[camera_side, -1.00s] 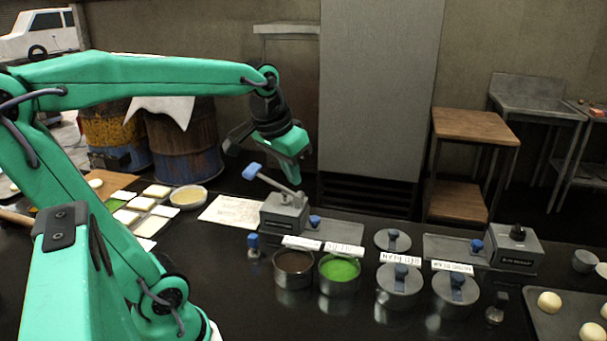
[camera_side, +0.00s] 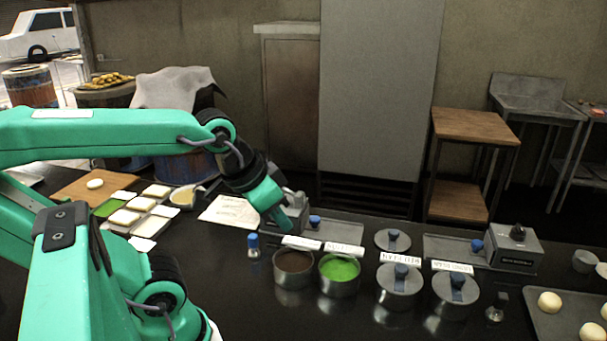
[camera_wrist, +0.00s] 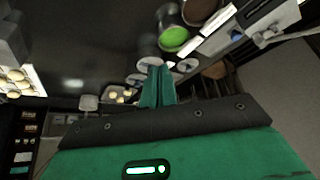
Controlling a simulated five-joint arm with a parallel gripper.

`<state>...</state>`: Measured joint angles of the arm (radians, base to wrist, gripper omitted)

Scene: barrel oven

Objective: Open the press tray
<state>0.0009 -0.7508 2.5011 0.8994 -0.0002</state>
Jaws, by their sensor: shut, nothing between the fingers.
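The grey left press (camera_side: 298,208) stands on the dark counter, largely hidden behind my gripper. Its flat tray (camera_side: 340,231) extends to the right, with a blue knob (camera_side: 315,221) near the press body. The press's blue-ended lever is hidden in the side view. My gripper (camera_side: 281,226) points down in front of the press body, left of the knob. Its green fingers (camera_wrist: 157,88) are together and empty in the wrist view. Whether they touch the press, I cannot tell. A second press (camera_side: 517,250) stands at the right, with its tray (camera_side: 445,246) and blue knob (camera_side: 477,245).
In front of the left press are a dark-filled pot (camera_side: 294,262), a green-filled pot (camera_side: 341,270) and a small blue-capped bottle (camera_side: 253,246). Lidded pots (camera_side: 400,281) stand further right. A paper sheet (camera_side: 231,211) lies left of the press.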

